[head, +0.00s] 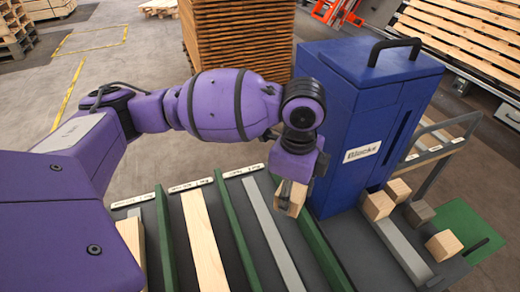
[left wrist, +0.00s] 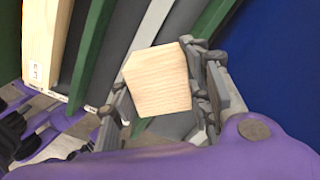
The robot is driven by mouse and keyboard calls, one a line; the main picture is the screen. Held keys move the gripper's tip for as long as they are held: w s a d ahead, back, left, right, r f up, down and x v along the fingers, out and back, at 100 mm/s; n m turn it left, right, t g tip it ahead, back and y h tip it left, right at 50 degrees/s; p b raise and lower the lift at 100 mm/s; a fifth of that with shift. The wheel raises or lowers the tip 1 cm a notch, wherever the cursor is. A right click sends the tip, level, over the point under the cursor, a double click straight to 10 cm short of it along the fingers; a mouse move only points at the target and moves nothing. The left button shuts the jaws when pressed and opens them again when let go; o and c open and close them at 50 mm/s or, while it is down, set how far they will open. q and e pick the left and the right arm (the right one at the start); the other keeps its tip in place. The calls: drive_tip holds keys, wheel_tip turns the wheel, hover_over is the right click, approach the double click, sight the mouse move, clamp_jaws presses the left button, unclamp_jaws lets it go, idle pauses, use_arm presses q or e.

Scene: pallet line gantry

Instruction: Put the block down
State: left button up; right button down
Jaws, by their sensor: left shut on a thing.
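My left gripper (head: 286,186) comes in from the left and points down. It is shut on a light wooden block (head: 291,199), which it holds above the lanes beside the blue box. In the left wrist view the block (left wrist: 158,80) sits between the two dark fingers of the gripper (left wrist: 163,90). I cannot tell how far the block is above the surface. My right gripper is not in view.
The blue box (head: 350,120) labelled "Blocks" stands right of the gripper. Several loose blocks (head: 377,205) lie at its foot. Green dividers (head: 232,232) separate lanes, one with a long wooden strip (head: 203,240). Stacked pallets (head: 235,45) stand behind.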

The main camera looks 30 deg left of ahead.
use_arm(q)
drive_tip(key=m, duration=0.2)
drive_tip(key=d+m, duration=0.1)
drive_tip(key=shift+w+f+m, duration=0.3)
drive_tip(key=shift+f+m, duration=0.1)
drive_tip(key=m, duration=0.4)
drive_tip(key=shift+w+d+f, duration=0.25)
drive_tip(key=shift+d+f, duration=0.05)
drive_tip(key=shift+d, duration=0.05)
drive_tip(key=shift+m, duration=0.3)
drive_tip(key=w+a+f, duration=0.1)
drive_tip(key=a+f, duration=0.2)
drive_tip(key=a, duration=0.1)
drive_tip(key=w+a+f, duration=0.1)
drive_tip(key=a+f, duration=0.1)
drive_tip(key=a, duration=0.2)
drive_tip(key=w+a+f, duration=0.2)
drive_tip(key=a+f, duration=0.1)
drive_tip(key=a, duration=0.1)
drive_tip(key=shift+f, duration=0.3)
drive_tip(key=shift+w+a+f, duration=0.15)
drive_tip(key=shift+a+f, duration=0.15)
drive_tip(key=shift+f, duration=0.05)
drive_tip(key=shift+w+a+f, duration=0.1)
drive_tip(key=shift+a+f, duration=0.05)
drive_tip(key=shift+f, duration=0.75)
drive_tip(key=shift+w+a+f, duration=0.1)
drive_tip(key=shift+f, duration=0.8)
